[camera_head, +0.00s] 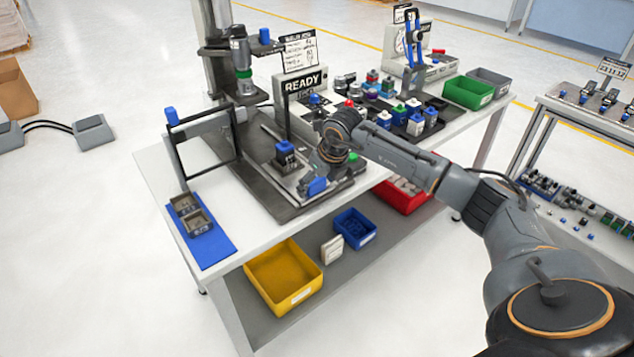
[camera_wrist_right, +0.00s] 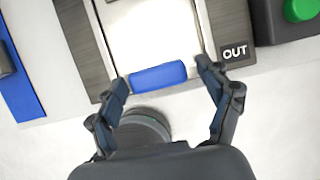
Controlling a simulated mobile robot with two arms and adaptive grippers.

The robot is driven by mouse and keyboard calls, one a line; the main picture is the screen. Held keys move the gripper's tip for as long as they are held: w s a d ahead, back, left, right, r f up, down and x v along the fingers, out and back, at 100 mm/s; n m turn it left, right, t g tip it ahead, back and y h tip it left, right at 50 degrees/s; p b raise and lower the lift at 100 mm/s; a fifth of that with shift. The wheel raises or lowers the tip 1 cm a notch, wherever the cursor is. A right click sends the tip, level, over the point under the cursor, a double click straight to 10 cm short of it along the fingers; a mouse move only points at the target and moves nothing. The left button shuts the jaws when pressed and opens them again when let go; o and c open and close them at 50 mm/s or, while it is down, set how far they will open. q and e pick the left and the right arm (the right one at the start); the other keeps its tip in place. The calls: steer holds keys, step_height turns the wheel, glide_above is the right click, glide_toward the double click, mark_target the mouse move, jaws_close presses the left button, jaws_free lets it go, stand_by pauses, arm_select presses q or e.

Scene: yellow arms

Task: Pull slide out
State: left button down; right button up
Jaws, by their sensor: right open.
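The slide is a pale plate (camera_wrist_right: 150,30) in a dark metal track, with a blue handle (camera_wrist_right: 158,76) on its front end. In the head view the blue handle (camera_head: 317,187) is at the front edge of the press base. My right gripper (camera_wrist_right: 163,78) is open, with one finger at each end of the handle. A small gap seems to remain at the right finger; contact at the left is unclear. In the head view my right gripper (camera_head: 318,178) is over the handle and partly hides the slide. My left gripper is not in view.
An "OUT" label (camera_wrist_right: 235,53) and green button (camera_wrist_right: 301,9) are right of the slide. A dark block with a blue top (camera_head: 285,150) stands on the press base. A blue mat (camera_head: 212,247) with two grey trays lies left. Bins (camera_head: 283,275) sit on the lower shelf.

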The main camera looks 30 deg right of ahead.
steer(key=shift+w, duration=0.1)
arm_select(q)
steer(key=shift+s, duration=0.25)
arm_select(e)
steer(key=v, duration=1.2)
